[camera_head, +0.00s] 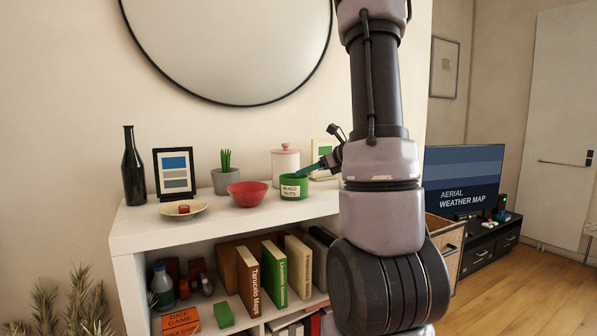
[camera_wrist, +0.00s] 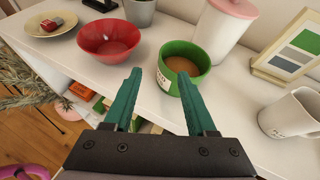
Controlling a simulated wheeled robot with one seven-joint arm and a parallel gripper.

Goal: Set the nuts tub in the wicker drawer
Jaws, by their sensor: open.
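The nuts tub (camera_head: 293,191) is a green round tub with a white label, upright on the white shelf top. In the wrist view the tub (camera_wrist: 183,75) is open at the top, with brown contents. My gripper (camera_wrist: 161,75) is open and empty; its teal fingers point toward the tub, with the right fingertip close to its near side. I cannot tell whether they touch. In the head view my gripper (camera_head: 314,169) is at the tub's right. The wicker drawer (camera_head: 447,262) shows only partly at the right, behind my arm; its inside is mostly hidden.
A red bowl (camera_head: 247,193) stands left of the tub, and a white canister with a pink lid (camera_head: 285,166) behind it. A white mug (camera_wrist: 292,115) and a picture frame (camera_wrist: 290,48) stand to the right. A plate (camera_head: 183,210) and dark bottle (camera_head: 132,170) are farther left.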

